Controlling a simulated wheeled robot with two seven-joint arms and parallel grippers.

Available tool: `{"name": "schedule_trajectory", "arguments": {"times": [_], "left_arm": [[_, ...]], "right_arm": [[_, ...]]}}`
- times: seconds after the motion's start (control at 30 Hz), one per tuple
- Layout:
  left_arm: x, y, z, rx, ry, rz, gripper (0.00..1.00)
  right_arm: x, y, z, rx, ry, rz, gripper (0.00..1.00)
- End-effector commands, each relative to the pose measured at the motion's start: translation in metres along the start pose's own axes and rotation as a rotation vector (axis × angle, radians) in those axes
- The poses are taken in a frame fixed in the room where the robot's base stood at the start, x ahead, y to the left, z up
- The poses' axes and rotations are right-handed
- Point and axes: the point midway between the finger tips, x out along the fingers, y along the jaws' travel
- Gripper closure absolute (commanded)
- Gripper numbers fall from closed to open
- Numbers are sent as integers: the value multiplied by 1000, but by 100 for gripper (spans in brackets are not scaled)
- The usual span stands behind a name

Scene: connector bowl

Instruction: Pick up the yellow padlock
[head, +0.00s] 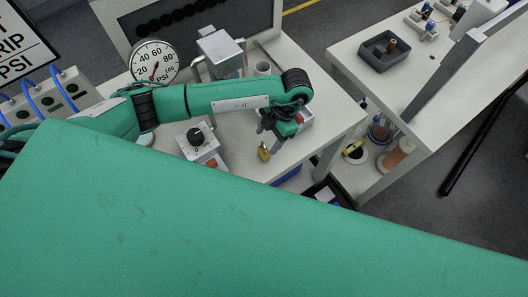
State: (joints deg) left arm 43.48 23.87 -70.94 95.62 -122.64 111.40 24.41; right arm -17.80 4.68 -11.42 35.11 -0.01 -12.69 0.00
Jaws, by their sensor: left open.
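The small yellow padlock (264,153) is on the white workbench (336,112) near its front edge. My left gripper (271,135) points down just above and slightly right of the padlock. It is open, with no object visible between its fingers. Whether a finger touches the padlock is too small to tell. My right gripper is not in view.
A box with a black knob (198,139) stands left of the padlock. A round pressure gauge (154,61) and a grey metal block (220,50) are farther back. A second bench with a dark tray (384,52) stands at right, past a gap.

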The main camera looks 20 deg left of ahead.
Motion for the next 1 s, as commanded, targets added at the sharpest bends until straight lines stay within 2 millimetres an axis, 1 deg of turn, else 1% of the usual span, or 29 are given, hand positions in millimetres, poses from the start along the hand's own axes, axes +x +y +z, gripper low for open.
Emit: {"name": "schedule_trajectory", "arguments": {"times": [0.03,0.1,0.23,0.37,0.5,0.53,0.6,0.8,0.87,1.0], "left_arm": [[6,0,0,0,0,-1,38],[9,0,0,1,0,-1,38],[15,-1,-1,0,1,-1,38],[32,-4,-2,1,3,-3,38],[55,-5,-2,1,1,-2,38],[58,-5,-2,0,1,-1,38],[62,-5,-2,0,0,0,38],[61,-5,-3,0,0,0,38],[61,-5,-3,0,0,0,50],[61,-5,-3,0,0,0,77]], "right_arm": [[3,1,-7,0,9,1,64],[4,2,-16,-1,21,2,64],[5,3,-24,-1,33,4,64],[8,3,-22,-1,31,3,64],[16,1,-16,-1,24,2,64],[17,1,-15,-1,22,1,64],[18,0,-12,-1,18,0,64],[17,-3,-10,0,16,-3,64],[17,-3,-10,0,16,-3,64],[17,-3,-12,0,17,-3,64]]}}
